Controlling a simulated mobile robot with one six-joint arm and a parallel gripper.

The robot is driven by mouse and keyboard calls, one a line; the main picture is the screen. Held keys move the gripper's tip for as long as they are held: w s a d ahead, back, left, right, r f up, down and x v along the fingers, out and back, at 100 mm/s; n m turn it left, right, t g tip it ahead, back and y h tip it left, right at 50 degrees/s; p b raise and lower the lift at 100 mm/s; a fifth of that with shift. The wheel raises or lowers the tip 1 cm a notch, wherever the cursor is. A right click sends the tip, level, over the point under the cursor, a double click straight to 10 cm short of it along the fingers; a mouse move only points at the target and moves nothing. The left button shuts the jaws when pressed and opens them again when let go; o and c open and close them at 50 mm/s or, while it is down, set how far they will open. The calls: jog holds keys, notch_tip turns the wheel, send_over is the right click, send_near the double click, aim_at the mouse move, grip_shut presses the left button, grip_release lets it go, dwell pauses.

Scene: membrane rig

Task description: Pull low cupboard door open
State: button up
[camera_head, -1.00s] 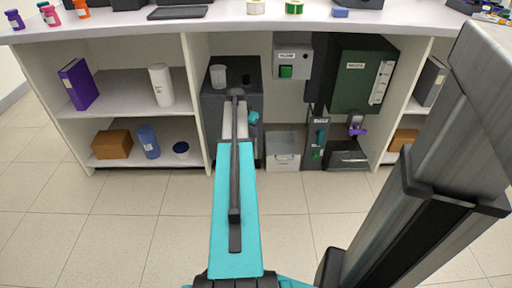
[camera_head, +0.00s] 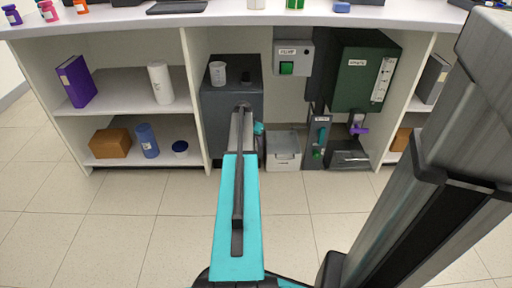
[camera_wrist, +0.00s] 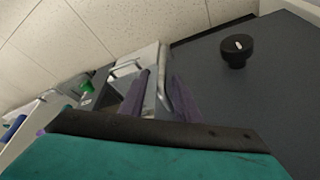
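The low cupboard (camera_head: 217,118) is a dark grey box under the bench, with a beaker on its top. In the wrist view its dark grey face (camera_wrist: 270,85) fills the right side and bears a round black knob (camera_wrist: 237,50) with a white mark. My gripper (camera_wrist: 160,82) shows two purple-grey fingers, apart from each other. A curved silver bar (camera_wrist: 163,97) shows between them near the edge of the grey face; I cannot tell whether they touch it. In the head view my arm hides much of the cupboard front, and only a teal bit of my gripper (camera_head: 258,128) shows.
A white bin (camera_head: 284,146) stands on the floor right of the cupboard. A dark green box (camera_head: 358,75) and a grey box with a green button (camera_head: 292,58) are above it. Shelves on the left hold a purple binder (camera_head: 76,81). The floor in front is clear.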

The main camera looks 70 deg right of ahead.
jog(key=shift+b+x, duration=0.35)
jog(key=shift+x, duration=1.25)
jog(key=shift+s, duration=0.1)
grip_shut()
